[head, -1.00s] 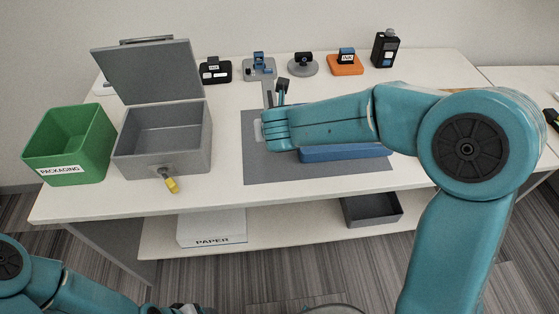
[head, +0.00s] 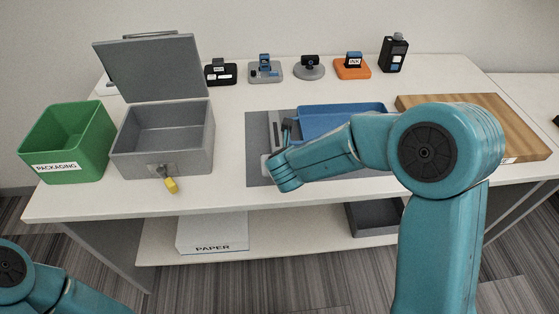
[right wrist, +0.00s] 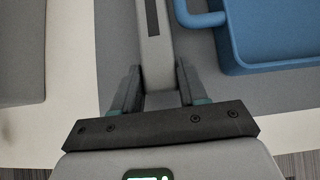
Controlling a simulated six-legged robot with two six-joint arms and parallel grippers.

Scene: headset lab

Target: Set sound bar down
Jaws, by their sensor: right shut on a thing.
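The sound bar (head: 276,126) is a long, slim grey bar with a dark strip on top. It lies lengthwise away from me, over the left part of the grey mat (head: 256,140). My right gripper (head: 277,160) is shut on its near end. In the right wrist view the sound bar (right wrist: 152,45) runs straight ahead between the two fingers (right wrist: 153,88). I cannot tell whether its underside touches the mat. My left gripper is out of view; only part of that arm shows at the lower left.
A blue tray (head: 345,110) with a handle lies close right of the bar. A wooden board (head: 470,115) is at the right. A grey box (head: 160,160) with open lid and a green packaging bin (head: 65,172) stand left. Several devices, including an orange-based one (head: 351,70), line the back.

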